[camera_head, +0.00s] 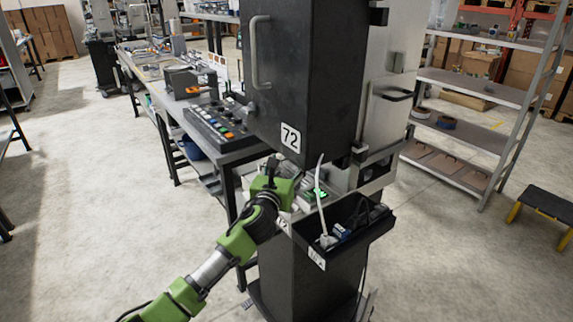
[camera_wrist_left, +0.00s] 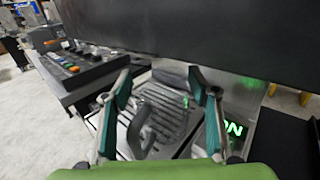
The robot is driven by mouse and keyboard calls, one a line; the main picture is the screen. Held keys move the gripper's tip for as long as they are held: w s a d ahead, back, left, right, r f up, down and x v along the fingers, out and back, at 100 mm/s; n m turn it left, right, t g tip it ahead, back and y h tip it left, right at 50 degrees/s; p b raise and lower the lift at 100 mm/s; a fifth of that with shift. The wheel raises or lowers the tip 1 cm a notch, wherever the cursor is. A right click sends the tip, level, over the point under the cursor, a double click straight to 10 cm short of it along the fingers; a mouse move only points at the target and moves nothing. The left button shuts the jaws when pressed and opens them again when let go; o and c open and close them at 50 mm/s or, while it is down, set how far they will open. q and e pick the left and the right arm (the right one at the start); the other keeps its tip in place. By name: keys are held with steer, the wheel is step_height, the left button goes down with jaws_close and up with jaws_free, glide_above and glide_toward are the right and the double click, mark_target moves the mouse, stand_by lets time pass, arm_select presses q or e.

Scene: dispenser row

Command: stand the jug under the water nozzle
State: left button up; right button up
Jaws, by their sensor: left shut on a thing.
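My left gripper (camera_head: 274,168) is at the front of the machine, just below the black housing marked 72. In the left wrist view its two fingers (camera_wrist_left: 160,78) stand apart, shut on what looks like a jug (camera_wrist_left: 143,130). A grey loop handle shows there; the jug's clear or metallic body is hard to make out against the slotted grey tray (camera_wrist_left: 172,112) beyond it. I cannot tell whether the jug touches the tray. The head view does not show the jug clearly. No water nozzle can be made out in either view. My right gripper is not in view.
The black housing (camera_head: 300,70) overhangs the working area. A lit green display (camera_wrist_left: 234,128) is at the right of the tray. A black bin (camera_head: 345,235) with a white cable is at the front right. A button panel (camera_head: 218,125) stands on the left bench.

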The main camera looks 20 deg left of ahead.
arm_select(q)
steer(key=shift+f+b, duration=0.3)
steer(key=shift+f, duration=0.25)
steer(key=o, duration=1.4)
steer(key=shift+s, duration=0.1)
